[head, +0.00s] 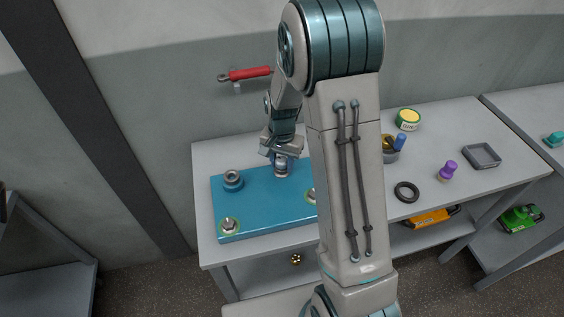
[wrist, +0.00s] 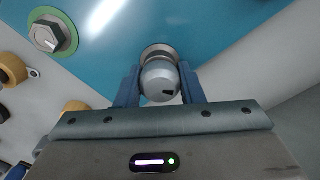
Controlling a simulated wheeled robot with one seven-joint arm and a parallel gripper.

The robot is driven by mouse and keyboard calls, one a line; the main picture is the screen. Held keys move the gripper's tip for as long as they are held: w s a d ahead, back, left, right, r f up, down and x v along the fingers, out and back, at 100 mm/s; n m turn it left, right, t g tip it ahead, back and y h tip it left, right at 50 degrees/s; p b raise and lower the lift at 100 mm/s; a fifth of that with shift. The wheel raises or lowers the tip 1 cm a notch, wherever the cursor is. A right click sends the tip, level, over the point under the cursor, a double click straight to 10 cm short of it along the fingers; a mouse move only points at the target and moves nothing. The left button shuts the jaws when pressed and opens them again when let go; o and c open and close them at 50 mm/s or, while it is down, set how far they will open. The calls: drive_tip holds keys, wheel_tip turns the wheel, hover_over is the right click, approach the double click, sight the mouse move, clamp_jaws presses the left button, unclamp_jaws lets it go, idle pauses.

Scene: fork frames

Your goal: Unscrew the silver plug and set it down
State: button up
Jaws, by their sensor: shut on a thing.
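The silver plug (wrist: 160,82) is a rounded metal piece with a small dark mark, between the two blue fingers of my gripper (wrist: 158,92) in the wrist view. My gripper is shut on it. Behind it a metal collar shows on the blue plate (wrist: 220,35). I cannot tell whether the plug still sits in the collar. In the head view my gripper (head: 280,160) is over the back of the blue plate (head: 265,205), with the plug (head: 281,171) below it, partly hidden by the fingers.
A grey fitting (head: 233,180) and a green-ringed bolt (head: 228,226) are on the plate's left side. Another green-ringed bolt (head: 312,196) is partly behind my arm. A black ring (head: 406,192), purple knob (head: 447,170) and grey tray (head: 482,156) lie at right, with bare tabletop between them.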

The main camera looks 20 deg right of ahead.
drive_tip(key=shift+s, duration=0.1)
drive_tip(key=shift+n+b, duration=0.3)
drive_tip(key=shift+n, duration=0.5)
drive_tip(key=shift+f, duration=0.1)
drive_tip(key=shift+n, duration=0.9)
drive_tip(key=shift+b, duration=0.3)
drive_tip(key=shift+n, duration=0.8)
drive_tip(key=o, duration=0.8)
